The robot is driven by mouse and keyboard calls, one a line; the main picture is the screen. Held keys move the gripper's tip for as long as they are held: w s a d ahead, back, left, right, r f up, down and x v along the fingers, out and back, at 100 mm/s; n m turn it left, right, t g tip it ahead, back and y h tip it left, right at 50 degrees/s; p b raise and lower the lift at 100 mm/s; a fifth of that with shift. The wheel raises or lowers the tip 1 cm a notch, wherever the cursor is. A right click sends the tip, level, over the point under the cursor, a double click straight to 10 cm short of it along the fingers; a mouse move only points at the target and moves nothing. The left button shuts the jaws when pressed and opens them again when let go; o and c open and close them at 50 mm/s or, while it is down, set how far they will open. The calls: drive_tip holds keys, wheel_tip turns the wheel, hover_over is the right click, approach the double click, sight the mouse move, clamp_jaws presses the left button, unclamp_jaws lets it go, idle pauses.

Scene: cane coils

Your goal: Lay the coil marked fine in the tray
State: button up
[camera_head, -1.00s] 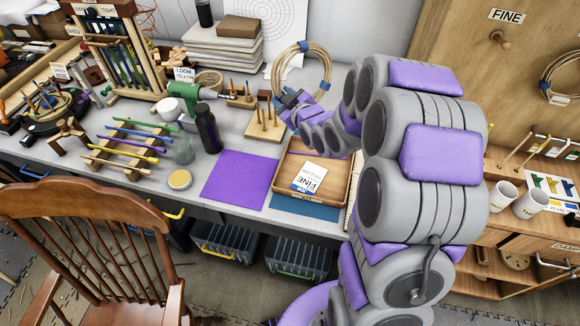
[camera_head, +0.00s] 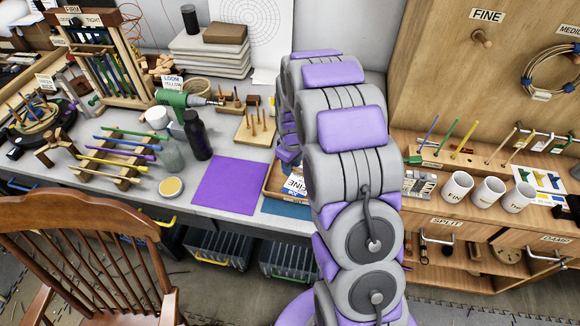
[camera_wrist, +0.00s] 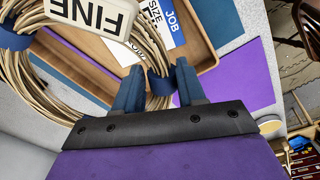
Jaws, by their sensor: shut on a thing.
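The cane coil (camera_wrist: 35,75), with a white tag reading FINE (camera_wrist: 92,14) and blue bindings, fills the left of the wrist view. My gripper (camera_wrist: 158,82) is shut on a bound part of the coil's side. The wooden tray (camera_wrist: 205,52) lies beyond and below the coil, with a white and blue card in it. My arm hides my gripper's fingertips, the coil and the rest of the tray there. I cannot tell the coil's height above the tray.
A purple mat (camera_head: 229,186) lies left of the tray. A pegged wooden block (camera_head: 255,128) stands behind it, near a green drill (camera_head: 178,100) and a dark bottle (camera_head: 197,137). The peg under the wall sign FINE (camera_head: 482,37) is empty. Another coil (camera_head: 548,72) hangs at right.

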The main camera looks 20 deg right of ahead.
drive_tip(key=shift+s+a+f, duration=0.15)
drive_tip(key=shift+s+a, duration=0.25)
drive_tip(key=shift+s, duration=0.05)
drive_tip(key=b, duration=0.3)
hover_over(291, 188)
drive_tip(key=shift+f, duration=3.7)
drive_tip(key=o, duration=1.1)
wheel_tip(291, 188, up, 16)
drive_tip(key=p, duration=0.3)
drive_tip(key=shift+w+a+f+p, duration=0.1)
drive_tip(key=shift+p, duration=0.3)
drive_tip(key=shift+r, duration=0.75)
